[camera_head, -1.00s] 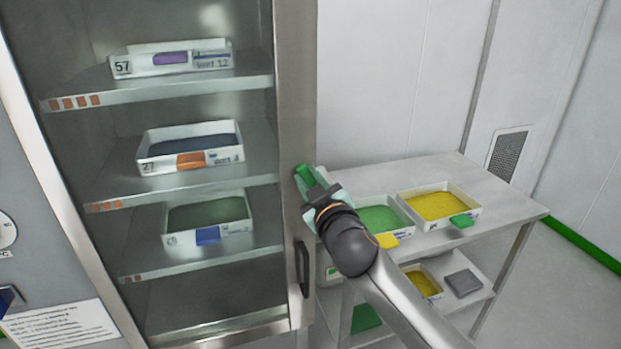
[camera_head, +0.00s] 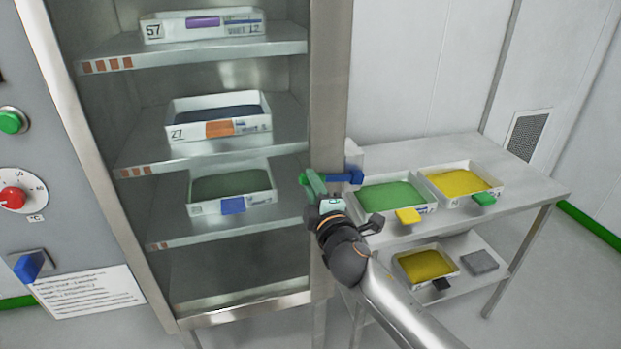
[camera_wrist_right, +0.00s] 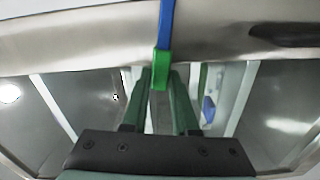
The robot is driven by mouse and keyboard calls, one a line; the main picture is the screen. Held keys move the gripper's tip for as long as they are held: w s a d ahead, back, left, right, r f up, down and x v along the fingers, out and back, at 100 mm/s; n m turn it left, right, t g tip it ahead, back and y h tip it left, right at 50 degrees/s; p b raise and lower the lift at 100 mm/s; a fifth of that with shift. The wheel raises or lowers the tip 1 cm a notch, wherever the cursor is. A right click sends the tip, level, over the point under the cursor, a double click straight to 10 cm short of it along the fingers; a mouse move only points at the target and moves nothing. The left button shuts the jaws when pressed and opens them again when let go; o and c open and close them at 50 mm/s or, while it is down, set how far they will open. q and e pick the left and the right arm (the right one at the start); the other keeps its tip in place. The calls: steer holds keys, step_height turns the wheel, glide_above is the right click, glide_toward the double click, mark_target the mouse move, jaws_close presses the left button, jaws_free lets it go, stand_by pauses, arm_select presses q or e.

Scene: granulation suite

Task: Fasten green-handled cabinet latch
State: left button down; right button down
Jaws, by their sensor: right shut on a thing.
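The steel cabinet (camera_head: 330,90) has a latch on its right upright. The latch has a bright green handle (camera_head: 307,181) and a blue part (camera_head: 347,178) to its right. My right gripper (camera_head: 318,186) is at the latch, shut on the green handle. In the right wrist view, the green handle tip (camera_wrist_right: 161,72) sits between the fingers of my right gripper (camera_wrist_right: 160,82), with the blue part (camera_wrist_right: 167,24) running up from it. My fingers and wrist partly hide the latch in the head view. My left gripper is not in view.
Labelled trays such as the lowest one (camera_head: 205,205) stand on the cabinet shelves. A steel table (camera_head: 540,185) at the right holds a green-filled tray (camera_head: 388,197) and a yellow-filled tray (camera_head: 460,185). A control panel (camera_head: 60,225) with a red knob (camera_head: 12,197) is at the left.

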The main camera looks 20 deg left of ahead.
steer(key=shift+f+n, duration=0.85)
steer(key=shift+n, duration=0.05)
steer(key=shift+f+b, duration=0.1)
steer(key=shift+b, duration=0.2)
steer(key=c, duration=0.7)
jaws_free()
steer(key=shift+s, duration=0.1)
steer(key=v, duration=1.2)
steer(key=shift+s+d+p, duration=0.1)
steer(key=shift+s+p, duration=0.05)
steer(key=shift+p, duration=0.25)
